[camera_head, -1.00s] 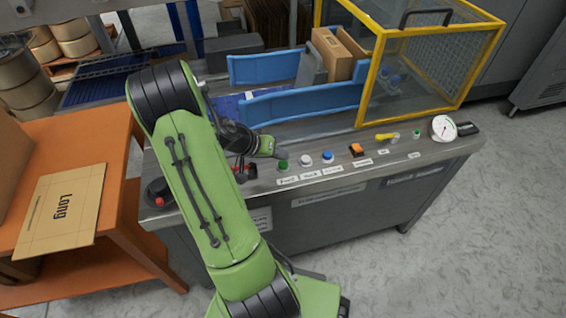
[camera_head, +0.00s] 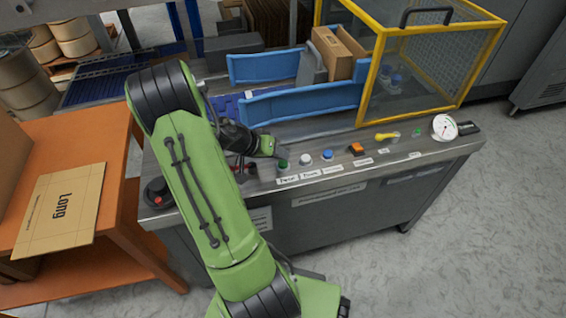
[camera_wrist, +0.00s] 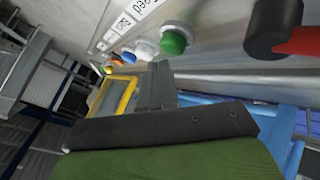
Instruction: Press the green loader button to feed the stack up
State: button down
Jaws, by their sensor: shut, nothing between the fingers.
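The green button (camera_head: 282,163) is at the left end of the button row on the machine's front panel. It also shows in the wrist view (camera_wrist: 173,42), beside a label that is partly cut off. My gripper (camera_head: 275,150) is shut and empty, just behind and left of the green button in the head view. In the wrist view its dark fingers (camera_wrist: 156,80) end close to the button; I cannot tell whether they touch it. A brown carton (camera_head: 338,52) stands open between the blue guides.
A white button (camera_head: 305,159), a blue button (camera_head: 327,155) and an orange switch (camera_head: 356,149) sit right of the green one. A red-and-black control (camera_wrist: 285,38) is close by. A yellow-framed guard (camera_head: 383,70) stands behind the panel.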

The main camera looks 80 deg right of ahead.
aim_at(280, 163)
jog(key=shift+f, duration=0.25)
jog(key=shift+f+b, duration=0.5)
jog(key=shift+b, duration=0.1)
dwell(0.4)
jog(key=shift+r+p, duration=0.6)
jog(key=shift+r, duration=0.3)
jog(key=shift+r, duration=0.1)
notch_tip(280, 163, up, 5)
jog(key=p, duration=0.3)
jog(key=shift+p, duration=0.35)
dwell(0.5)
